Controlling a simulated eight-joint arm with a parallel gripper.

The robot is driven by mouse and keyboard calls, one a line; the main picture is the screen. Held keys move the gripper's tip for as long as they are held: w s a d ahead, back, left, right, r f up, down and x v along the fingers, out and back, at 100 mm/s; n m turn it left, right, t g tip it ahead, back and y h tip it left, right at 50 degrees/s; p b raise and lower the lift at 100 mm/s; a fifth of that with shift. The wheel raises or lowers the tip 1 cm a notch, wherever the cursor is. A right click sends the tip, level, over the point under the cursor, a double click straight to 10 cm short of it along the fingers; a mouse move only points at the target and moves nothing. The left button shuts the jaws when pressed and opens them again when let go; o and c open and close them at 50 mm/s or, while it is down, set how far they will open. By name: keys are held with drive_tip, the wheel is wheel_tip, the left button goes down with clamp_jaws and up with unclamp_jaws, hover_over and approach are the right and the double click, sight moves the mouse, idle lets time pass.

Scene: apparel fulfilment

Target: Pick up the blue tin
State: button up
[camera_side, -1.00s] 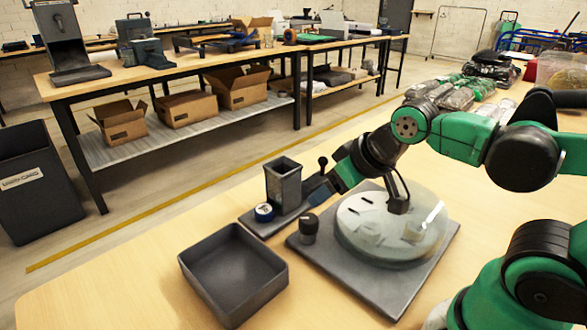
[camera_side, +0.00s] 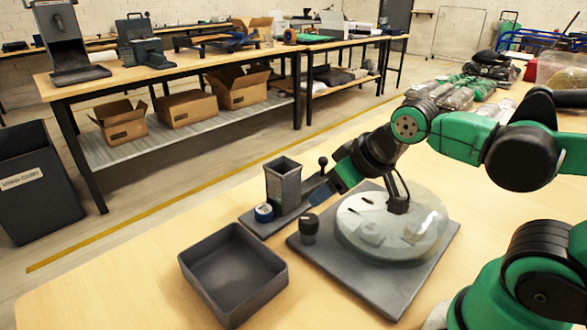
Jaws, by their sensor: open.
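The blue tin (camera_side: 264,212) is a small round tin with a pale centre on its face. It sits at the foot of a grey square chute (camera_side: 284,183), on the chute's base plate. My gripper (camera_side: 319,197) points down and left from my green and black arm. It is to the right of the tin and apart from it. Its fingers are small in this view, and the gap between them is hard to make out. Nothing shows between them.
A clear-domed round turntable (camera_side: 392,248) with pale pieces stands on a grey plate (camera_side: 400,291), with a dark knob (camera_side: 309,228) at its left corner. An empty grey tray (camera_side: 232,250) lies at the front left.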

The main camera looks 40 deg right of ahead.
drive_tip(key=m+g+h, duration=0.4)
drive_tip(key=m+g, duration=0.1)
drive_tip(key=m, duration=0.7)
hover_over(263, 210)
drive_tip(key=s+a, duration=0.2)
drive_tip(key=f, duration=0.6)
drive_tip(key=shift+w, duration=0.2)
drive_tip(key=shift+w+f, duration=0.25)
drive_tip(key=shift+f, duration=0.3)
drive_tip(key=shift+x, duration=2.6)
clamp_jaws()
